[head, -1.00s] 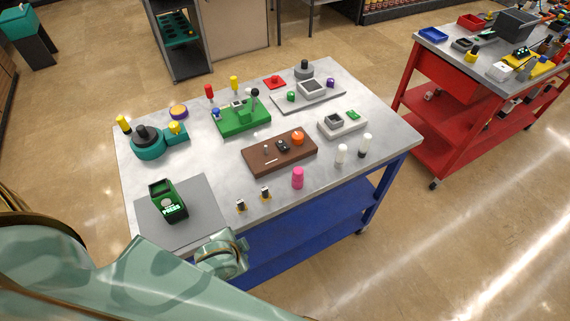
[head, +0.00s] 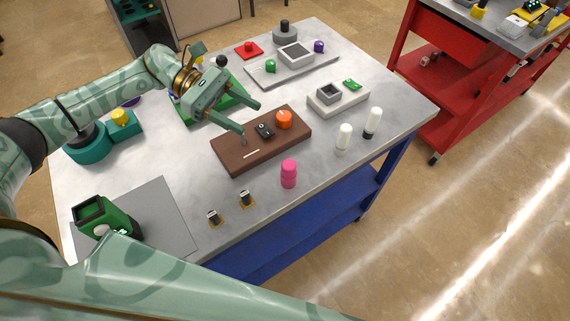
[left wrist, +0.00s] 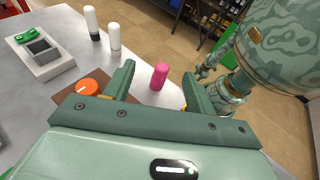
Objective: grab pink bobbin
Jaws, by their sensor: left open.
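The pink bobbin (head: 289,174) stands upright near the table's front edge, in front of the brown block. It also shows in the left wrist view (left wrist: 158,77), between and beyond the two fingers. My left gripper (head: 249,118) is open and empty above the brown block, behind and to the left of the bobbin, not touching it. My right gripper does not show in the head view. Green arm parts of mine show at the right in the left wrist view, but I cannot tell the right jaws there.
The brown block (head: 240,152) carries an orange knob (head: 284,119). Two white bobbins (head: 343,138) stand right of the pink one. Two small black-and-yellow parts (head: 246,198) stand to its left. A green box (head: 103,216) is at front left.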

